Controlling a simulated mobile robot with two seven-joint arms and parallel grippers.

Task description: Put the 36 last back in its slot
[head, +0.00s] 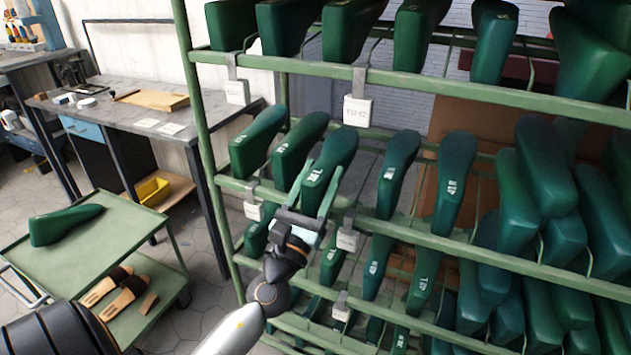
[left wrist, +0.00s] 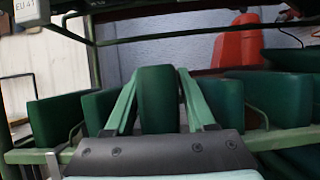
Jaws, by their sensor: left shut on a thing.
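My left gripper (head: 318,186) is shut on a green last (head: 336,155) at the middle level of the rack (head: 420,238). Its two pale green fingers lie on either side of the last. The last stands tilted in line with its neighbours; its number is too small to read surely. In the left wrist view the held last (left wrist: 158,98) is upright between the fingers (left wrist: 158,105), behind the rack's front rail (left wrist: 280,139). I cannot tell whether it rests fully on the rack. My right gripper is not in view.
Other green lasts stand close by, left (head: 258,140) and right (head: 398,175). Lasts fill the levels above and below. A green cart (head: 110,235) at left carries a single last (head: 65,225), with sandals (head: 115,290) lower down. A workbench (head: 125,110) stands behind.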

